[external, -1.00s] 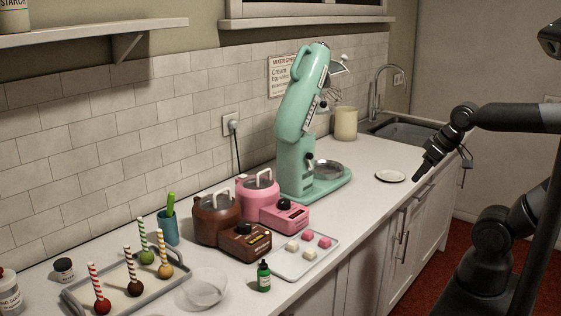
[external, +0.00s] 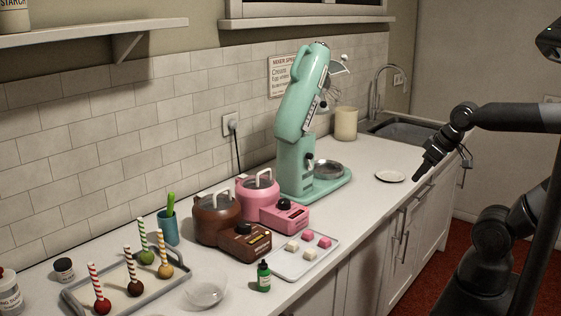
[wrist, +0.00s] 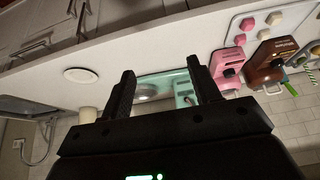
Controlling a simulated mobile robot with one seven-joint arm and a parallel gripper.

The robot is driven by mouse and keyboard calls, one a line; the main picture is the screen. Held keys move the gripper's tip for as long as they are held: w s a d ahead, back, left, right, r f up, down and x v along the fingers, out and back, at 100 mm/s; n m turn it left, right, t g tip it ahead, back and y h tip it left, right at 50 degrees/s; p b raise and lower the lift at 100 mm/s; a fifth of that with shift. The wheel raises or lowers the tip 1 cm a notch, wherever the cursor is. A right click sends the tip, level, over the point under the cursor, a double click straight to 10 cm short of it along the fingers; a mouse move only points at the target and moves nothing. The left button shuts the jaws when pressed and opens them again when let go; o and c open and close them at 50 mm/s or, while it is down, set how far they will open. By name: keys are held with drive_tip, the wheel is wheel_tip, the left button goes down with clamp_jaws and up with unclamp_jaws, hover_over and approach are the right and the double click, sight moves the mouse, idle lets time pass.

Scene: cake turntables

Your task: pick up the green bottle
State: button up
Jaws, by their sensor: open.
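The green bottle (external: 263,277) is small, with a dark cap and a pale label. It stands upright near the counter's front edge in the external view, between a clear bowl and a tray of pink and cream cubes. My gripper (external: 418,175) is at the right of the external view, beside the counter's front edge near the white plate, well apart from the bottle. In the wrist view my gripper (wrist: 162,80) has its two fingers spread with nothing held between them. I cannot make out the bottle in the wrist view.
The cube tray (external: 284,274), clear bowl (external: 205,294) and cake-pop tray (external: 72,299) flank the bottle. Brown (external: 218,222) and pink (external: 257,197) melting pots and a tall mint mixer (external: 297,150) stand behind. A white plate (external: 390,176) lies on clear counter near the sink.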

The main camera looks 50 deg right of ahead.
drive_tip(key=shift+w, duration=0.1)
drive_tip(key=w+a+r+n, duration=0.2)
drive_tip(key=w+a, duration=0.6)
drive_tip(key=w, duration=0.1)
drive_tip(key=n+g+y, duration=0.2)
drive_tip(key=n, duration=0.2)
approach(264, 274)
drive_tip(key=d, duration=0.1)
drive_tip(key=x, duration=0.6)
drive_tip(key=shift+s, duration=0.15)
drive_tip(key=shift+w+x, duration=0.2)
drive_tip(key=shift+x, duration=1.2)
drive_tip(key=shift+w+x, duration=0.2)
drive_tip(key=shift+x, duration=1.2)
drive_tip(key=shift+d+r, duration=0.15)
drive_tip(key=shift+d, duration=0.05)
drive_tip(key=shift+c, duration=0.5)
